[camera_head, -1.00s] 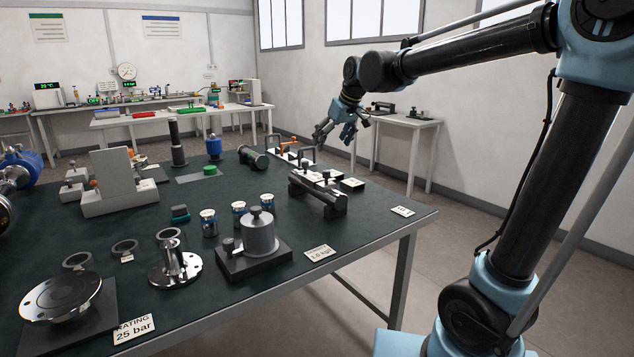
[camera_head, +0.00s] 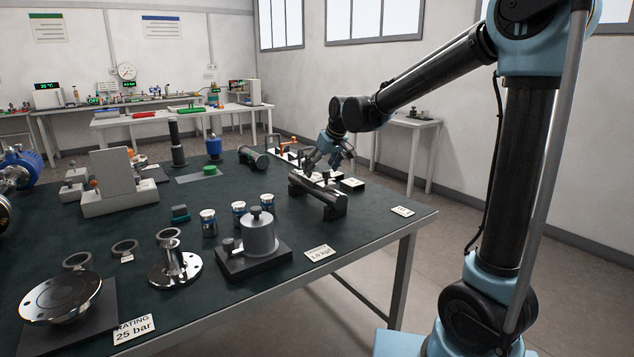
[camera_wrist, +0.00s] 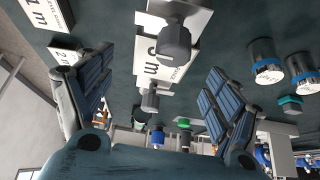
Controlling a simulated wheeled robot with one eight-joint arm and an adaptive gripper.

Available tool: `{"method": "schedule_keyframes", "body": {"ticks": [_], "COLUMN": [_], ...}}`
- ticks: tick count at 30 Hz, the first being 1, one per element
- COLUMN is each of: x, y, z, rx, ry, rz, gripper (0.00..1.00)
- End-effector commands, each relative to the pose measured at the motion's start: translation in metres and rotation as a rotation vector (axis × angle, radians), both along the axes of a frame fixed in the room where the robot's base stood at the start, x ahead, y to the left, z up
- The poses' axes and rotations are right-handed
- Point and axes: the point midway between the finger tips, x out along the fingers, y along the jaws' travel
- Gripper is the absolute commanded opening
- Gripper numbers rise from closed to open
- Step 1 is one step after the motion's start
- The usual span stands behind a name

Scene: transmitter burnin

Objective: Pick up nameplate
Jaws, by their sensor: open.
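My gripper (camera_head: 328,162) is open above the far right part of the dark table, over a dark bar-shaped fixture (camera_head: 322,196). In the wrist view, its two ribbed fingers stand wide apart (camera_wrist: 152,88). Between them lies a white plate (camera_wrist: 148,68) with large dark lettering and grey knobs on or over it. Two other white lettered plates, a larger one (camera_wrist: 48,14) and a smaller one (camera_wrist: 66,51), lie at the upper left. Flat labels also lie on the table, such as one reading "RATING 25 bar" (camera_head: 134,329). I cannot tell which plate is the nameplate.
A grey cylindrical weight (camera_head: 260,234) on a black base stands nearer on the table. A small white label (camera_head: 402,211) lies near the right table edge. A side table (camera_head: 408,124) stands behind my arm.

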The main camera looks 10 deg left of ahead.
Motion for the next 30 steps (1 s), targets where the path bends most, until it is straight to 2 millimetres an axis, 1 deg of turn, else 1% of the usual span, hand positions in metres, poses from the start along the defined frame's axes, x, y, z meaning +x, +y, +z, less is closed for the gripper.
{"method": "schedule_keyframes", "body": {"ticks": [3, 9, 13, 20, 23, 24, 27, 30], "x": [0.005, 0.011, 0.013, 0.013, 0.013, 0.013, 0.013, 0.013], "y": [0.008, 0.017, 0.019, 0.019, 0.019, 0.019, 0.019, 0.019], "z": [-0.013, -0.032, -0.037, -0.038, -0.038, -0.038, -0.038, -0.037], "rx": [0.000, 0.000, 0.000, 0.000, 0.000, 0.000, 0.000, 0.000], "ry": [0.000, 0.000, 0.000, 0.000, 0.000, 0.000, 0.000, 0.000], "rz": [0.001, 0.000, 0.000, 0.000, 0.000, 0.000, 0.000, 0.000], "gripper": [0.83, 0.83, 0.83, 0.83, 0.63, 0.54, 0.32, 0.32]}}
